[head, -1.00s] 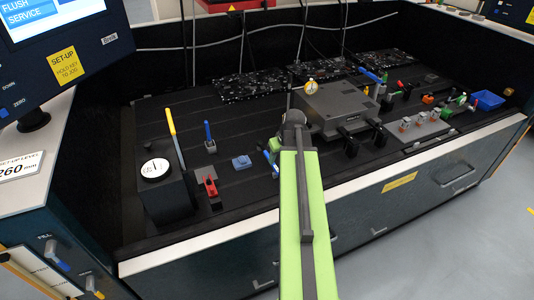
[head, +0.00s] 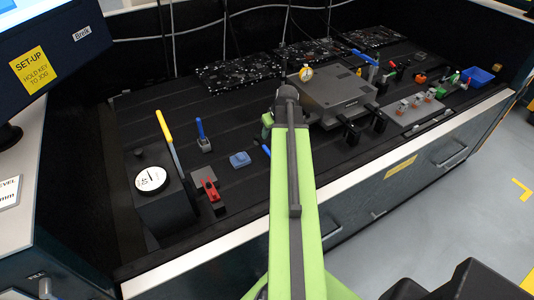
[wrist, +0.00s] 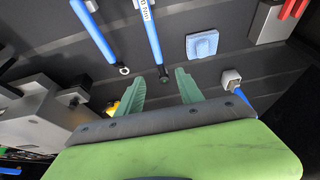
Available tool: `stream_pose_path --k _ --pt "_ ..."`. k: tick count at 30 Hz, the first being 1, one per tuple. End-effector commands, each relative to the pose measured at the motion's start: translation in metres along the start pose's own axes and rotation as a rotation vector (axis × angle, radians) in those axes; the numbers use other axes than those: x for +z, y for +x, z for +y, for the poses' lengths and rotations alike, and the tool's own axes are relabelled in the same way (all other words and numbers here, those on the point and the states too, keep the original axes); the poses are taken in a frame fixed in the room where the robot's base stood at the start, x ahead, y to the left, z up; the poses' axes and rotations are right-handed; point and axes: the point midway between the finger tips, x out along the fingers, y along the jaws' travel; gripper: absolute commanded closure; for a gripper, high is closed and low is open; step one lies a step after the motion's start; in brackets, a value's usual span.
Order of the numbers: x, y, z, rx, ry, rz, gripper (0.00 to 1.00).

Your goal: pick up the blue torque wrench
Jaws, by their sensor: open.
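In the wrist view, two long blue bars lie on the dark bench beyond my fingers. One blue bar (wrist: 154,40) has a white printed label and a dark end. The other blue bar (wrist: 98,37), to its left, ends in a small ring. I cannot tell for certain which is the torque wrench. In the head view only a short blue piece (head: 266,150) shows beside my arm. My gripper (wrist: 160,92) is open with its green fingers apart and nothing between them. The labelled bar's dark end appears just beyond the finger gap. My arm hides most of this in the head view.
A blue block (head: 240,160) lies left of my arm, with a blue-handled grey block (head: 204,143) beyond it. A dial gauge box (head: 152,180) and red clamp (head: 211,189) stand farther left. A large grey box (head: 335,97) stands right of my arm.

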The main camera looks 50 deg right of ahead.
Motion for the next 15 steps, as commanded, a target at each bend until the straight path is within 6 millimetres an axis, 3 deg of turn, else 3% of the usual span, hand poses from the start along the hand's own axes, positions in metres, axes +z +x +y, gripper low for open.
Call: stream_pose_path --k 1,9,15 --pt "0.003 0.018 0.001 0.0 0.0 0.0 0.56" --pt "0.004 0.08 0.002 0.001 0.002 0.0 0.56" --pt "0.003 0.11 0.002 0.001 0.002 0.0 0.56"
